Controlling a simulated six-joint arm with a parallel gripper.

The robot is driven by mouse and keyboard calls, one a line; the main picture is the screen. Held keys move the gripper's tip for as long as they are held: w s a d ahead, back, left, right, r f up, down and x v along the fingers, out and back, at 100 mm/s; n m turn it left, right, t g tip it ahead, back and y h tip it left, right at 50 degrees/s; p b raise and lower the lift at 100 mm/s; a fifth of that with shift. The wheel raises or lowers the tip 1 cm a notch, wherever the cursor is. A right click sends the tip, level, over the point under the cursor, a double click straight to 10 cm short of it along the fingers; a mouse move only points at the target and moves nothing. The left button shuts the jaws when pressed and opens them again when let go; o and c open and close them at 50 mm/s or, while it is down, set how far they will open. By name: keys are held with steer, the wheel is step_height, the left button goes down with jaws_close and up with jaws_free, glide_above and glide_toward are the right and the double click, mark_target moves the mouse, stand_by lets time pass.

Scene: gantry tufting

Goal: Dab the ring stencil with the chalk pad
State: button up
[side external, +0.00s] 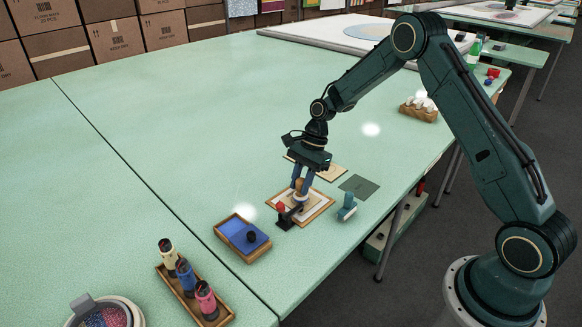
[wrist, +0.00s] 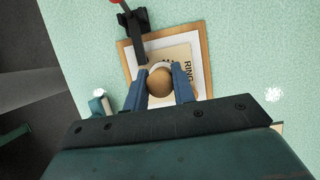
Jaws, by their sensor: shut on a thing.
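My gripper (side external: 299,187) points down over the framed board and is shut on the chalk pad (side external: 299,198), which has a round wooden knob. The knob also shows between the fingers in the wrist view (wrist: 160,83). The ring stencil (wrist: 178,52) is a tan plate marked "RING", lying on a white sheet in the wood-edged board (side external: 323,211). The pad is low over the stencil; I cannot tell whether it touches. The pad and fingers hide the stencil's middle. A black clamp (wrist: 135,38) with a red tip reaches over the board's edge.
A teal object (side external: 347,207) stands right of the board, near a dark green card (side external: 359,186). A blue-lined tray (side external: 228,231) with a black knob lies left. A wooden tray of colored bottles (side external: 205,300) and a bowl (side external: 106,313) are at front left. The table's left side is clear.

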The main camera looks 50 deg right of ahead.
steer(key=shift+f, duration=0.55)
stand_by(1.3)
steer(key=shift+r, duration=0.15)
steer(key=shift+r, duration=3.4)
steer(key=shift+f, duration=0.2)
steer(key=shift+f, duration=2.8)
steer(key=shift+f, duration=0.55)
steer(key=shift+r, duration=0.15)
